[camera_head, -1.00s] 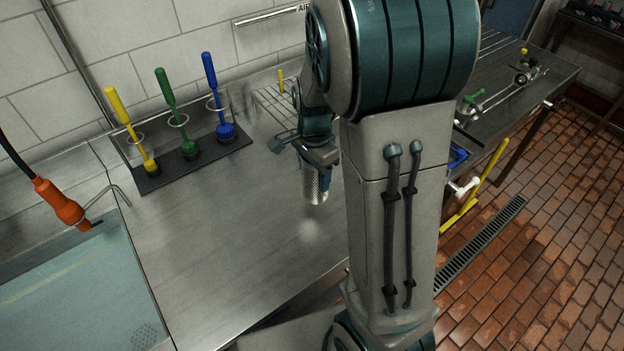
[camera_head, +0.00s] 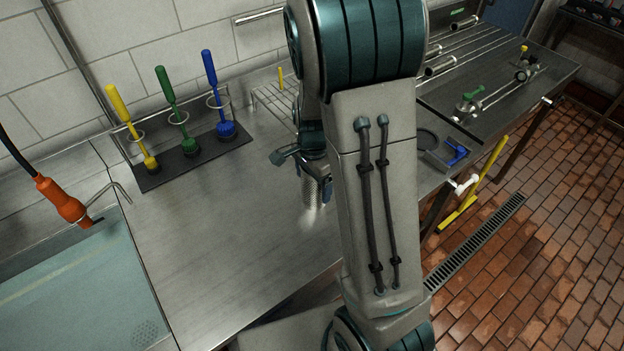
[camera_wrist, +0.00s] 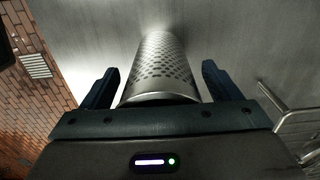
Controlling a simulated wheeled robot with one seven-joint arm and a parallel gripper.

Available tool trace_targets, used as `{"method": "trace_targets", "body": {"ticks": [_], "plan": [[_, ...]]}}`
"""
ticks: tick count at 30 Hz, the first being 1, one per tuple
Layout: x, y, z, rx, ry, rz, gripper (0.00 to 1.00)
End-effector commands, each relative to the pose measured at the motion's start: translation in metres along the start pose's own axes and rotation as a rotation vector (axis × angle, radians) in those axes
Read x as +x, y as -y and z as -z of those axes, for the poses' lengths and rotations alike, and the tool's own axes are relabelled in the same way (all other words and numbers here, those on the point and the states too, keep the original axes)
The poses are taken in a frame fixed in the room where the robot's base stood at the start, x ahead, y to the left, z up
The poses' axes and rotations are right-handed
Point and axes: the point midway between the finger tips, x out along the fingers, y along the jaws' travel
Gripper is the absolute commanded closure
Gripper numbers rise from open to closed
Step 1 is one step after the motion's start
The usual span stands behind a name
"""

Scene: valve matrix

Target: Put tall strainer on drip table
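The tall strainer (camera_wrist: 161,68) is a perforated metal cylinder. In the wrist view it lies between the two dark fingers of my gripper (camera_wrist: 160,88), with a gap showing on each side. My gripper is open around it. In the head view the strainer (camera_head: 312,192) shows below my gripper (camera_head: 312,178), over the steel table top (camera_head: 225,230), which I take as the drip table. It looks upright and resting there, though its foot is hard to make out. My arm hides part of the gripper.
A rack holds yellow, green and blue brushes (camera_head: 208,95) at the back left. A wire rack (camera_head: 272,98) stands behind the gripper. A sink (camera_head: 80,290) and an orange sprayer (camera_head: 62,200) are at left. The table's middle is clear. A valve bench (camera_head: 500,95) is at right.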

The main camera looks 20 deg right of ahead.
Motion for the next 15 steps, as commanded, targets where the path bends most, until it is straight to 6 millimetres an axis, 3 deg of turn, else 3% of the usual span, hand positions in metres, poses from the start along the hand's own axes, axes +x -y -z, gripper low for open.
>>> {"method": "trace_targets", "body": {"ticks": [9,15], "plan": [[-0.006,0.001,0.0,-0.001,0.0,0.002,0.17],[-0.037,0.001,0.0,-0.002,-0.001,0.006,0.17]]}}
